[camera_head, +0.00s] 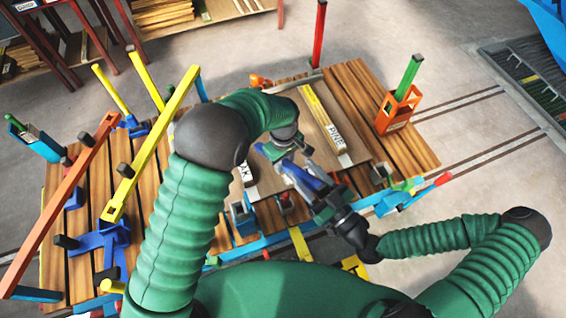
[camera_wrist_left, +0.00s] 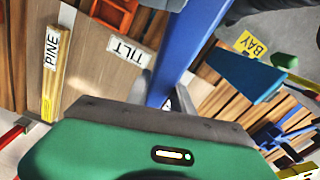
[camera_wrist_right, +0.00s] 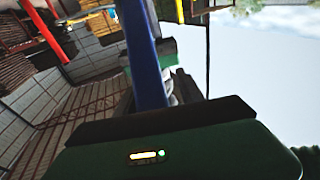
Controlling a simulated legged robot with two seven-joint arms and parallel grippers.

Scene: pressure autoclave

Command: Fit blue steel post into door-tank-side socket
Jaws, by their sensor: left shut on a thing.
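The blue steel post (camera_head: 303,176) is held tilted above the middle of the wooden deck. It runs between the fingers of my left gripper (camera_head: 294,152), which is shut on it; the left wrist view shows the post (camera_wrist_left: 190,48) rising from the jaws. My right gripper (camera_head: 330,203) is at the post's lower right end. In the right wrist view the post (camera_wrist_right: 146,60) passes between its fingers, but whether they grip it is unclear. A blue socket-like bracket (camera_head: 241,216) stands at the deck's near edge; I cannot tell which socket is the door-tank-side one.
A board marked PINE (camera_head: 325,122) lies on the deck. An orange bracket holding a green post (camera_head: 398,108) stands at the right. Yellow and orange beams (camera_head: 150,145) cross the left side. A red post (camera_head: 319,35) stands at the back.

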